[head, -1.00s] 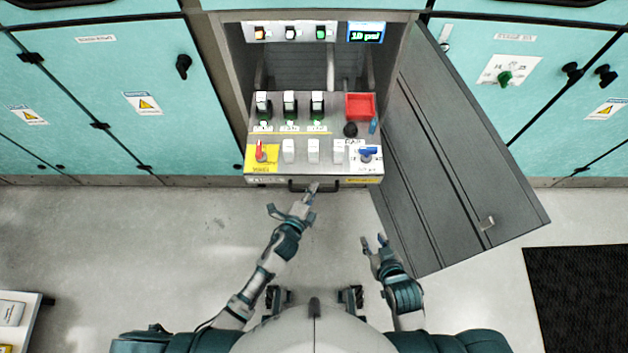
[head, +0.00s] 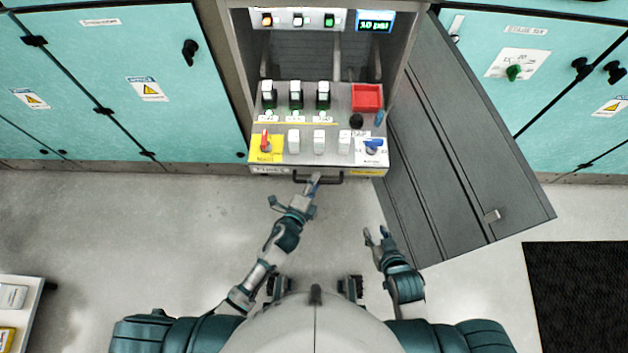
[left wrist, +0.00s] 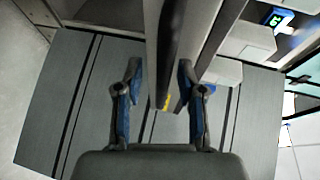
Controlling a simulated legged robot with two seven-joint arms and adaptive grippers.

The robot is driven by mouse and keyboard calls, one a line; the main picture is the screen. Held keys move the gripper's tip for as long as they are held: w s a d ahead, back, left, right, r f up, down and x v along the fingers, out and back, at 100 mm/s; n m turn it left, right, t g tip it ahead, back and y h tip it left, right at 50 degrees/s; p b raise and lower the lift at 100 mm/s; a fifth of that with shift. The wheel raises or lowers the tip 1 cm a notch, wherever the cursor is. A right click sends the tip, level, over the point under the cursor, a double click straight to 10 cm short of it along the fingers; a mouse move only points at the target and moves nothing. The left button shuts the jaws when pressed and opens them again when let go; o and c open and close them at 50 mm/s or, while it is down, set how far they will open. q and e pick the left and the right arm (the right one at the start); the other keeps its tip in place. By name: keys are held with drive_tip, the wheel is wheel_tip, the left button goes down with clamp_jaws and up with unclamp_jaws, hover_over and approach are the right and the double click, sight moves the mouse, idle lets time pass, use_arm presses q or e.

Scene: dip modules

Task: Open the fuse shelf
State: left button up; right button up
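The fuse shelf (head: 277,160) is a grey panel in the open cabinet, carrying switches, fuse holders and a red tray. Its dark handle (head: 330,178) is on the front edge. My left gripper (head: 314,184) is at the left part of this handle. In the left wrist view, the blue-padded fingers of the left gripper (left wrist: 160,88) are apart, and the dark handle bar (left wrist: 171,45) shows between them, with gaps beside it. Whether a finger touches the bar, I cannot tell. My right gripper (head: 376,236) is open and empty, low beside the cabinet door.
The grey cabinet door (head: 455,150) stands open on the right, near my right gripper. Teal cabinets (head: 110,80) line the wall. A white table (head: 25,300) is at the lower left, a black mat (head: 580,290) at the right. The floor in front is clear.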

use_arm(q)
drive_tip(key=v, duration=1.1)
drive_tip(key=shift+a, duration=0.25)
drive_tip(key=shift+s+d, duration=0.1)
drive_tip(key=shift+f, duration=0.1)
